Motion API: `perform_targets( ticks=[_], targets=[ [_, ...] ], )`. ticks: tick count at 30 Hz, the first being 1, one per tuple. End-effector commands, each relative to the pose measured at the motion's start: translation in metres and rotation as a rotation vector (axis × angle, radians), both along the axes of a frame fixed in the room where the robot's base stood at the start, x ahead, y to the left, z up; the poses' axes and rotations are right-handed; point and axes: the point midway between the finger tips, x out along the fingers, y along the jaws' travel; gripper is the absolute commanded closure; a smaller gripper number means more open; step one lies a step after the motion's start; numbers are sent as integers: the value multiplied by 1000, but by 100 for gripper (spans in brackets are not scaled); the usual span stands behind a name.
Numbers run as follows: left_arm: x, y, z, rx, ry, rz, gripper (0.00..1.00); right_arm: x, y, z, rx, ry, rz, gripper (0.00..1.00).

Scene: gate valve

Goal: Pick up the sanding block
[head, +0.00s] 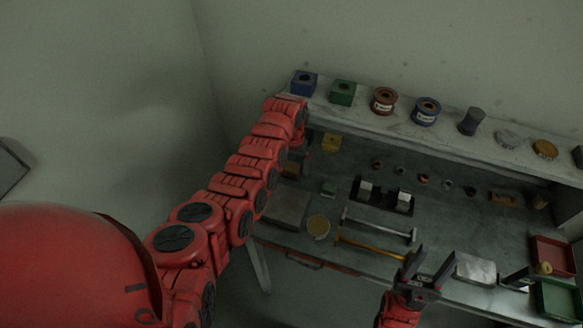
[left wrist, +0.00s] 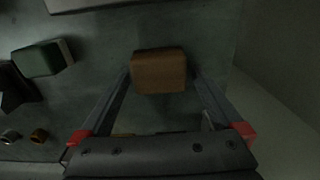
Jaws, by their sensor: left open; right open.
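The sanding block, which I take to be the brown block (left wrist: 158,70), lies on the bench surface in the left wrist view. My left gripper (left wrist: 160,84) is open, with one finger on each side of the block's near end. I cannot tell whether the fingers touch it. In the head view, a bit of the brown block (head: 291,169) shows beside my left arm, which hides most of the left gripper. My right gripper (head: 434,258) is open and empty near the bench's front edge.
A green block (left wrist: 38,60) lies left of the brown block; it also shows in the head view (head: 328,188). A grey plate (head: 285,207) and round tan item (head: 318,227) lie nearer the front. A shelf (head: 400,126) with cans and blocks runs behind. Red (head: 553,252) and green trays stand right.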

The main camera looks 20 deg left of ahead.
Motion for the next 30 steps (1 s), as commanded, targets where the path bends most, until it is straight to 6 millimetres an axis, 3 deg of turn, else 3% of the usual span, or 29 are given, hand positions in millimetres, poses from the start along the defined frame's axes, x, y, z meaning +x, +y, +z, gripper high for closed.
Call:
perform_targets(
  ticks=[8, 24, 30],
  targets=[
    [0, 0, -2, -1, -1, 1, 0, 0, 0, 1, 0, 0, 0, 50],
    [0, 0, -2, -1, 1, 0, 92, 0, 0, 1, 0, 0, 0, 50],
    [0, 0, -2, -1, 1, 0, 92, 0, 0, 0, 0, 0, 0, 50]
  ],
)
